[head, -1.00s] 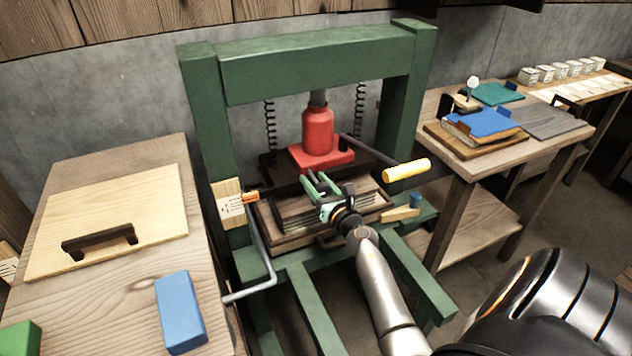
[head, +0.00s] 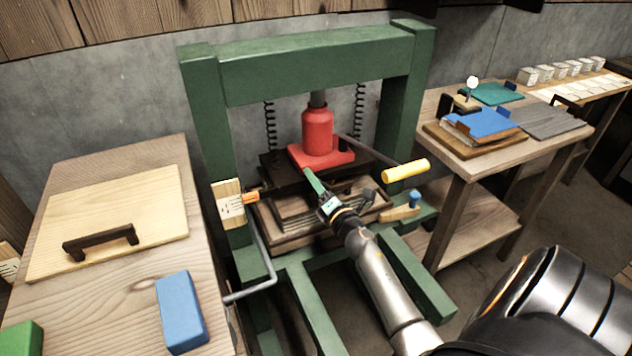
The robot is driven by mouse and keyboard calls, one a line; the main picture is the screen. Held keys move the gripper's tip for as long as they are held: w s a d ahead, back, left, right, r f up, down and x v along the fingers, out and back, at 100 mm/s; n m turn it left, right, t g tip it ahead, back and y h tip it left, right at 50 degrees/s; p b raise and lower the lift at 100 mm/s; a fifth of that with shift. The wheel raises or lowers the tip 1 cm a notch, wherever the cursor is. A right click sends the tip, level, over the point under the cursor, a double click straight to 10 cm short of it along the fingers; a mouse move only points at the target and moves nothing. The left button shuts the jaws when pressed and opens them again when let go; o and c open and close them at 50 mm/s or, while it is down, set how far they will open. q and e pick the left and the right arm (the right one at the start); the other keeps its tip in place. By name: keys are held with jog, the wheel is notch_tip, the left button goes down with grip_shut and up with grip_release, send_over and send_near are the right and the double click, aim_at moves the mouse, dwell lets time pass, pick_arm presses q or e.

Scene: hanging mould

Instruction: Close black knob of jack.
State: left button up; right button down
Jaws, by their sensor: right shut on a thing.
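The red jack (head: 317,133) stands upright on its red base inside the green press frame. A lever with a yellow grip (head: 406,170) sticks out from it to the right. My right gripper (head: 312,178) reaches up from the lower right to the front lower edge of the jack's base, with its fingers closed together there. The black knob is hidden at the fingertips, so I cannot see its shape or how far it is turned. My left gripper is not in view.
The green frame (head: 315,65) encloses the jack, with coil springs on both sides. Below lies a wooden tray (head: 290,240) with stacked sheets. A bent grey crank rod (head: 262,258) is at left. A blue block (head: 181,312) lies on the left table. Books (head: 484,125) lie on the right table.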

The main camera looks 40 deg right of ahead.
jog(key=m, duration=0.4)
jog(key=shift+m, duration=0.3)
jog(key=shift+f+m+h, duration=0.1)
jog(key=shift+m+h, duration=0.3)
jog(key=shift+m, duration=1.6)
jog(key=shift+c, duration=1.6)
grip_release()
